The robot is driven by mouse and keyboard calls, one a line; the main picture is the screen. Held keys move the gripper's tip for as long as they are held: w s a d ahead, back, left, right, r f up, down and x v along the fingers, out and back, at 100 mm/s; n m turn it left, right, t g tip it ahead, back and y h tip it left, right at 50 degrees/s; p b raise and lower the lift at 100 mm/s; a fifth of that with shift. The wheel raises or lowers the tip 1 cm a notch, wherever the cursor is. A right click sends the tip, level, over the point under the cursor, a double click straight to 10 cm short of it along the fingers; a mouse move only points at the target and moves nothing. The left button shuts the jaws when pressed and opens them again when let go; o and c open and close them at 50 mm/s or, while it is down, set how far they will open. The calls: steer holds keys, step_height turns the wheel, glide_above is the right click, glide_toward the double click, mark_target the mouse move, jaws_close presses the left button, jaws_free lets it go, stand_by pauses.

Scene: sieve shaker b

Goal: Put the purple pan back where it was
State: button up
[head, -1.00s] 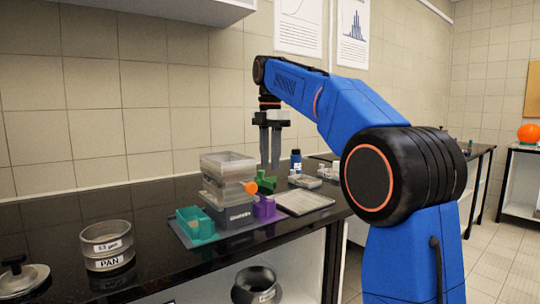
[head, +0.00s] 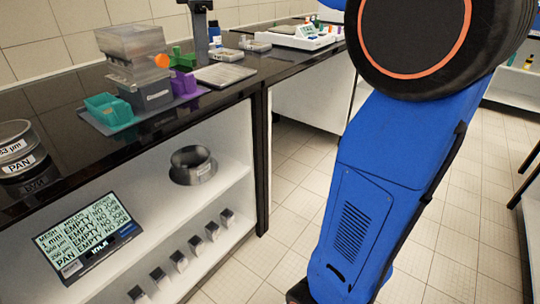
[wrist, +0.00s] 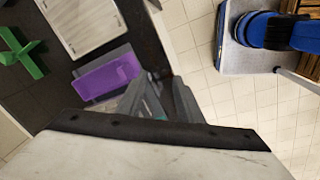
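The purple pan (head: 184,84) is a small purple box-like piece on the black counter, at the right side of the grey shaker base (head: 158,95). In the wrist view the purple pan (wrist: 108,76) lies to the left of the fingers. The purple pan is apart from the fingers in the wrist picture.
A flat grey tray (head: 224,75) lies at right. A sieve marked PAN (head: 15,148) and an IDLE display (head: 88,238) are at left.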

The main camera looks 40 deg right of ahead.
steer(key=s+d+f+m+t, duration=0.2)
steer(key=s+f+m, duration=1.3)
steer(key=s+f, duration=1.1)
step_height(320, 180, down, 3)
steer(key=shift+s+f+t, duration=0.2)
steer(key=shift+t, duration=0.5)
